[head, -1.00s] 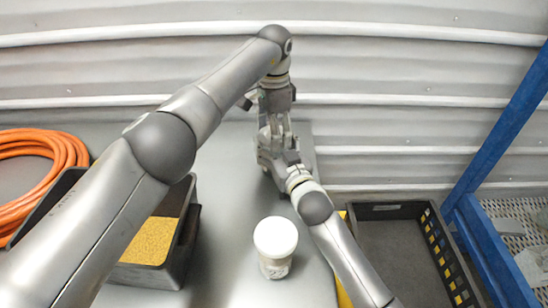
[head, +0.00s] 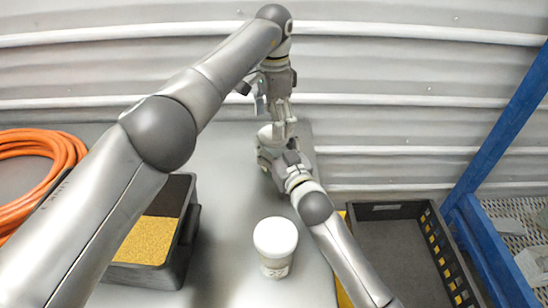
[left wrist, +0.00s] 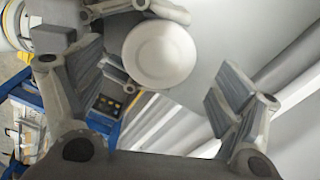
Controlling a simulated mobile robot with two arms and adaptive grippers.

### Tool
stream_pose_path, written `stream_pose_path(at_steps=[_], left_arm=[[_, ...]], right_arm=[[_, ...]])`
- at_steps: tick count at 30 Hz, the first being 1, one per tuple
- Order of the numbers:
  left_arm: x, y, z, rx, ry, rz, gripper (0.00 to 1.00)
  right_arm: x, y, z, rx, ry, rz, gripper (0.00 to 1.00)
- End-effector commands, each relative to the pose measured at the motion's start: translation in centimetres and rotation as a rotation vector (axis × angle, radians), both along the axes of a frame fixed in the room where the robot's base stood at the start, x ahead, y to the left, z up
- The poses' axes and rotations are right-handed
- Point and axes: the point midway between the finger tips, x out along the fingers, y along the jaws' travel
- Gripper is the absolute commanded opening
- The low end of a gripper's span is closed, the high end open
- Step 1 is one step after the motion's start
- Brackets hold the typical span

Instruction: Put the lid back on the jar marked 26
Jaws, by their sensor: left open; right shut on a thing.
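A jar (head: 264,134) with a white round top stands behind the grippers in the head view, partly hidden by them. My right gripper (head: 272,153) is shut on it. In the left wrist view the white lid (left wrist: 160,52) shows as a full disc on the held jar, with parts of my right gripper beside it. My left gripper (head: 281,120) is open above the jar; its fingers stand apart on both sides of the lid in the left wrist view, clear of it. A second white-lidded jar (head: 275,265) stands upright nearer on the table. No number is readable.
A dark bin (head: 186,240) with yellow grains (head: 146,241) stands at left, partly behind my left arm. An orange hose (head: 62,150) lies beyond it. A black crate (head: 387,210) and a blue frame (head: 495,145) are at right. The grey table (head: 232,190) is clear between bin and jars.

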Motion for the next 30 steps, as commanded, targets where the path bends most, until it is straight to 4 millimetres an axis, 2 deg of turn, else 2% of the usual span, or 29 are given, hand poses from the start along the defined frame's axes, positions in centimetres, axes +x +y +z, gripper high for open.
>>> stream_pose_path(at_steps=[3, 9, 11, 21, 30], left_arm=[[0.0, 0.0, 0.9, 0.001, 0.000, -0.001, 0.89], [-0.1, 0.0, 0.9, 0.001, 0.001, -0.001, 0.89], [-0.1, 0.0, 1.0, 0.001, 0.001, -0.001, 0.86], [-0.1, -0.1, 4.3, 0.001, -0.001, 0.000, 0.86], [-0.1, 0.0, 4.3, 0.001, 0.000, -0.001, 0.86]], right_arm=[[0.0, 0.0, 0.0, 0.000, 0.001, 0.000, 0.00], [0.0, 0.0, 0.0, 0.000, 0.001, 0.000, 0.00], [0.0, 0.0, 0.0, 0.000, 0.000, 0.000, 0.00], [0.0, 0.0, 0.0, 0.000, 0.001, 0.000, 0.00], [0.0, 0.0, 0.0, 0.000, 0.000, 0.000, 0.00]])
